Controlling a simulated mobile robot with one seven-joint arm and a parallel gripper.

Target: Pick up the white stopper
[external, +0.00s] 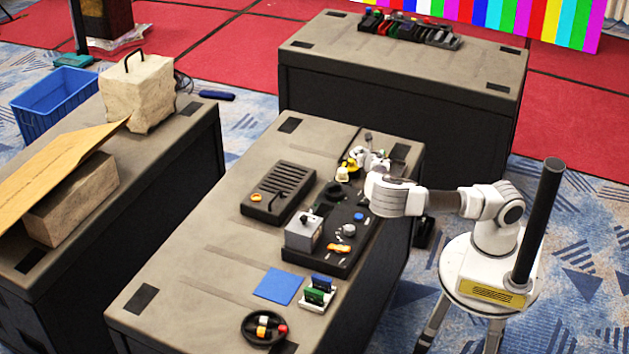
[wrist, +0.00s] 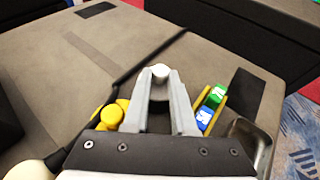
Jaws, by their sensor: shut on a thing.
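The white stopper (wrist: 160,72) is a small, pale, round-topped piece between the tips of my gripper (wrist: 161,84) in the wrist view. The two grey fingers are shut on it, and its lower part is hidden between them. In the external view my gripper (external: 366,156) is over the far right end of the middle bench (external: 240,208). The stopper cannot be made out clearly there. I cannot tell whether it touches anything below.
Yellow pieces (wrist: 113,115) lie left of my fingers, and a yellow holder with green and blue items (wrist: 208,108) stands to the right. A black tray (external: 330,245) with a grey box (external: 303,235) and a slotted black block (external: 278,192) are nearby. The bench's far left is clear.

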